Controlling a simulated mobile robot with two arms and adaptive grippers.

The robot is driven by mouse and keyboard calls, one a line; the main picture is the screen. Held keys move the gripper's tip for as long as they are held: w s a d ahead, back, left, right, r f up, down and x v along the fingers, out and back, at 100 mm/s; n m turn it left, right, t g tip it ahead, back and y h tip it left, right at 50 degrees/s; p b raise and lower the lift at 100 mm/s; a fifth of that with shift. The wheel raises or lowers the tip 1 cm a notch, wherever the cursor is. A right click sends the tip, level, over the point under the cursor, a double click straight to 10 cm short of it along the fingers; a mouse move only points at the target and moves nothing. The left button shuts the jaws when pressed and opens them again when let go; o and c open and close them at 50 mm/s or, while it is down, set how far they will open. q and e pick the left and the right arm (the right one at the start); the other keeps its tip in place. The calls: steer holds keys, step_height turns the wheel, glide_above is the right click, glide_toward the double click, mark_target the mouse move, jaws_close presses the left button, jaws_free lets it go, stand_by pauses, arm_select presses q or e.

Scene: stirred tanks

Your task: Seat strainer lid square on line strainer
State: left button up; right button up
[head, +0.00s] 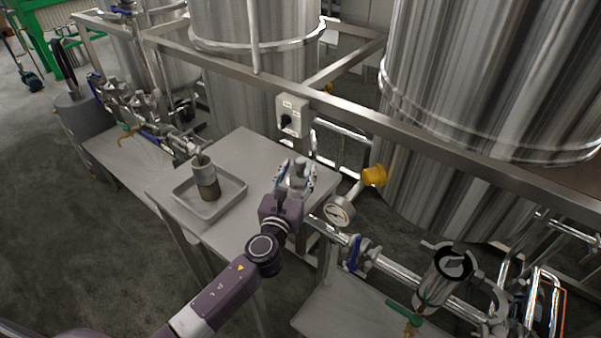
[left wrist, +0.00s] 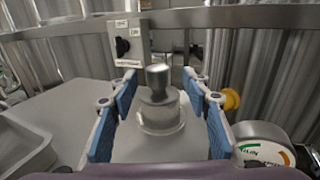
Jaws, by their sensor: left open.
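The strainer lid (head: 299,180), a grey metal cap with a round knob, stands upright on the steel side table. It also shows in the left wrist view (left wrist: 161,112), between the two blue-padded fingers. My left gripper (head: 294,176) is open around the lid, with a gap visible on both sides in the wrist view. The line strainer (head: 437,282) is a steel body on the pipe at lower right. Its top is open, with a dark ring around the mouth. My right gripper is not in view.
A shallow tray (head: 184,200) on the table holds a cylinder with a darker lower part. A pressure gauge (head: 339,211) and yellow cap (head: 374,175) are right of the lid. A switch box (head: 292,116) hangs on the rail behind. A blue-handled valve (head: 355,252) precedes the strainer.

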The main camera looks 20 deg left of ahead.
mark_target(298, 166)
arm_select(q)
steer(key=w, duration=0.2)
steer(key=shift+w+a, duration=0.2)
steer(key=shift+w, duration=0.55)
jaws_close()
steer(key=shift+r, duration=0.15)
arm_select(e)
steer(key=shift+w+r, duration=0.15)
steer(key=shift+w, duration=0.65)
